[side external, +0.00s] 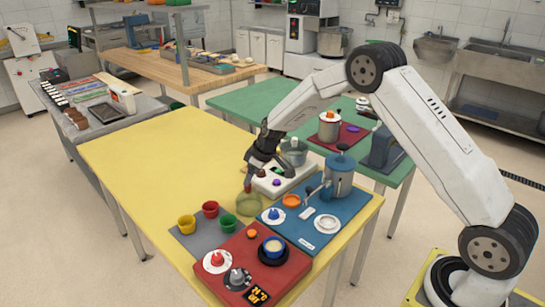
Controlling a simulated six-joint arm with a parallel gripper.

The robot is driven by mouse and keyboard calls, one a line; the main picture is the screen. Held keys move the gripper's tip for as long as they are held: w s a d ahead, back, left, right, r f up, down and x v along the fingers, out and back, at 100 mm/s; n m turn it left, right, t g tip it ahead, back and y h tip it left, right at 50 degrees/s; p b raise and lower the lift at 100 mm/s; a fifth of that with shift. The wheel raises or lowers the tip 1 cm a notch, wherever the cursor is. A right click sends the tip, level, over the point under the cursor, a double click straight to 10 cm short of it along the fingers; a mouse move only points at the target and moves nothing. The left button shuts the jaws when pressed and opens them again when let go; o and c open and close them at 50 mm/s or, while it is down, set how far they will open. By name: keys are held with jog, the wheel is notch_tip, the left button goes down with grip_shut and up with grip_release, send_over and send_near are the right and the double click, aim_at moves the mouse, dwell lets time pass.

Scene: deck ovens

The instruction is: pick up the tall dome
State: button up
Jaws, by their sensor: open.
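No piece is plainly marked as the tall dome. Small dome-like or knobbed pieces include a blue one (273,214) on a white dish on the blue mat, a grey one (238,277) and a red one (216,259), both on the red mat. A purple round piece (277,182) sits on a white board. My gripper (257,176) is open, pointing down above the yellow table, at the board's left end and above a clear greenish bowl (250,205). Nothing visible is held. The gripper hides part of the board.
Yellow, red and green cups (228,222) stand on a grey mat left of the bowl. A blue canister (339,176) stands on the blue mat (320,246). The yellow table's left side (150,165) is clear.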

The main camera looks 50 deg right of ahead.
aim_at(248, 195)
jog(key=shift+x, duration=2.45)
jog(key=shift+d, duration=0.1)
jog(key=shift+w, duration=0.1)
grip_shut()
jog(key=shift+r, duration=0.15)
